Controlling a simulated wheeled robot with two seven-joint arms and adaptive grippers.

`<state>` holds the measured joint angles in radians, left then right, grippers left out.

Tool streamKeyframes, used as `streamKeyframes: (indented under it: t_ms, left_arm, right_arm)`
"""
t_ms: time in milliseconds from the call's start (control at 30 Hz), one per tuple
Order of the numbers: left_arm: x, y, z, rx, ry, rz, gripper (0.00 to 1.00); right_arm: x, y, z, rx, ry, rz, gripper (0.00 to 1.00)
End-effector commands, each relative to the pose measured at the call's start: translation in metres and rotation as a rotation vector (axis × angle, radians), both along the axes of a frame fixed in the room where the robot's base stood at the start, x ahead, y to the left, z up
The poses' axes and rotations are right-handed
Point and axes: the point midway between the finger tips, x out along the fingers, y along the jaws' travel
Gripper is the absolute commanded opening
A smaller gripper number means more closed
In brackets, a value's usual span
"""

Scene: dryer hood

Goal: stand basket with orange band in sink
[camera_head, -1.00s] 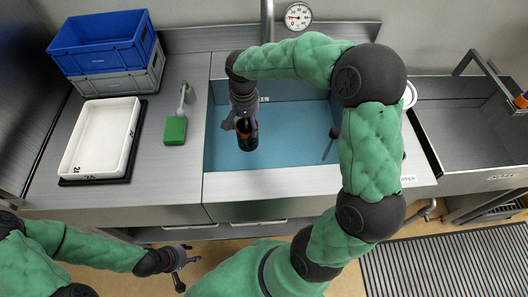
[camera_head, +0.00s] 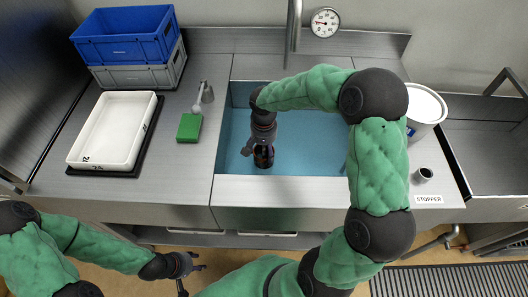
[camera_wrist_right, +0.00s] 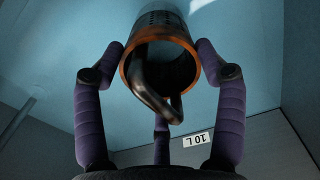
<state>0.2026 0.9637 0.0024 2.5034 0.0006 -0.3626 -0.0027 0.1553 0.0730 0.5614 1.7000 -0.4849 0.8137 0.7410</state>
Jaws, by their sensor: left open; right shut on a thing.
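The basket (camera_head: 263,157) is a small dark cylinder. In the right wrist view its orange band (camera_wrist_right: 127,62) rings the open end facing the camera, and a dark bent handle (camera_wrist_right: 150,92) crosses it. My right gripper (camera_head: 262,146) is shut on the basket, with purple fingers on both sides of it. It holds the basket inside the outline of the sink (camera_head: 224,140), near the front left. Whether the basket touches the sink floor cannot be told. My left gripper (camera_head: 190,268) is open and empty, low in front of the counter.
A white tray (camera_head: 88,160), green block (camera_head: 189,127) and stacked blue crate (camera_head: 125,47) and grey crate (camera_head: 150,75) stand left of the sink. A white bucket (camera_head: 425,107) and a stopper (camera_head: 423,174) are at right. The tap (camera_head: 293,35) stands behind.

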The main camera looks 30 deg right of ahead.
Motion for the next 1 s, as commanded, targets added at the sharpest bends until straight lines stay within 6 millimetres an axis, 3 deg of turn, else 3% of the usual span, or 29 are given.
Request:
streamKeyframes:
  t_ms: [67, 433, 467, 533, 1000]
  left_arm:
    - [0.0000, -0.0001, -0.0043, 0.000, 0.000, 0.000, 0.43]
    - [0.0000, 0.0000, -0.0053, 0.000, 0.000, 0.000, 0.43]
    - [0.0000, 0.0000, -0.0053, 0.000, 0.000, 0.000, 0.43]
    - [0.0000, 0.0000, -0.0048, 0.000, 0.000, 0.000, 0.43]
    - [0.0000, 0.0000, -0.0013, 0.000, 0.000, 0.000, 0.43]
  right_arm:
    - [0.0005, -0.0005, -0.0077, 0.000, -0.002, -0.001, 0.39]
    - [0.0006, -0.0005, -0.0099, 0.000, -0.002, -0.001, 0.39]
    - [0.0004, -0.0004, -0.0103, -0.001, -0.002, -0.001, 0.74]
    - [0.0004, -0.0004, -0.0096, -0.001, -0.002, -0.001, 0.94]
    - [0.0006, -0.0003, -0.0044, 0.000, -0.002, -0.001, 0.95]
